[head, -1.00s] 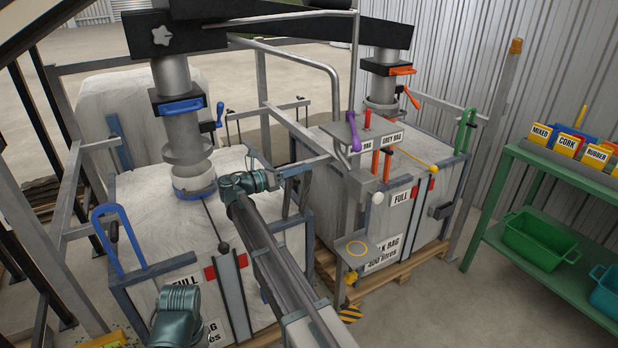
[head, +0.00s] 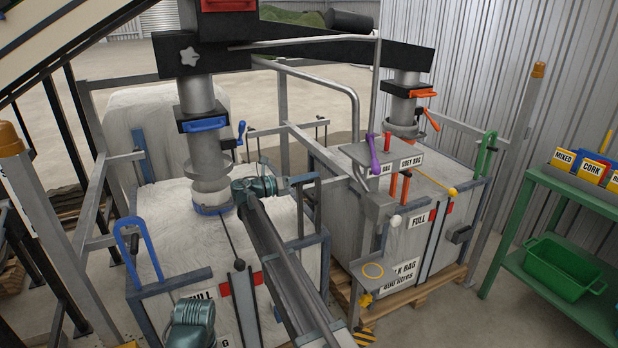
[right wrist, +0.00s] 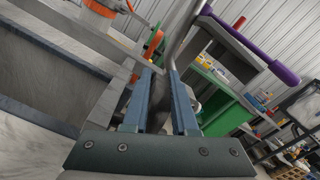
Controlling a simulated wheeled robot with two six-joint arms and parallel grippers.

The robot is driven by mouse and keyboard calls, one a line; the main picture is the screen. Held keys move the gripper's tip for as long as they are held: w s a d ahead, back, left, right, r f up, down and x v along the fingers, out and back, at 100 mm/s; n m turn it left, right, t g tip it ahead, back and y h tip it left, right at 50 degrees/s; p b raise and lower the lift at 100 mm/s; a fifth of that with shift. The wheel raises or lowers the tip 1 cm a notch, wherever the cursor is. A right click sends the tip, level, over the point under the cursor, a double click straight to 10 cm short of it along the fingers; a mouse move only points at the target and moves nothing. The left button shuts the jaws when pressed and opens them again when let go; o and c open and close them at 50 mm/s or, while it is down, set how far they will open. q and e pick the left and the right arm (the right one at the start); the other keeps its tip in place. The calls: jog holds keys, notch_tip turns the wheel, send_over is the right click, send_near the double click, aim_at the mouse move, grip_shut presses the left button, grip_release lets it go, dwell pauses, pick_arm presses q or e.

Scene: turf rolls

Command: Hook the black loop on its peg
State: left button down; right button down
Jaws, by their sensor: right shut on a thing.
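My right gripper (head: 303,181) is at the front right corner of the near bag (head: 265,222), above its top edge. It is shut on the top of a dark upright loop, which looks like the black loop (head: 301,212). In the right wrist view, the blue-grey fingers (right wrist: 160,80) are close together with a dark strip (right wrist: 158,112) between them. I cannot pick out the loop's peg with certainty. A teal joint of my left arm shows at the bottom left, but the left gripper is not visible.
A blue loop (head: 128,240) stands at the bag's front left corner. A grey bent pipe (head: 345,85) and frame rails rise behind the gripper. A purple lever (head: 374,155) and a small shelf (head: 372,273) stand to the right. A green rack (head: 545,180) is farther right.

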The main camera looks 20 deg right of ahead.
jog(key=shift+f, duration=0.1)
jog(key=c, duration=0.8)
grip_release()
jog(key=shift+w, duration=0.1)
jog(key=a, duration=0.9)
jog(key=s+a, duration=0.1)
jog(key=a, duration=0.3)
jog(key=shift+s+a, duration=0.1)
jog(key=shift+a, duration=0.3)
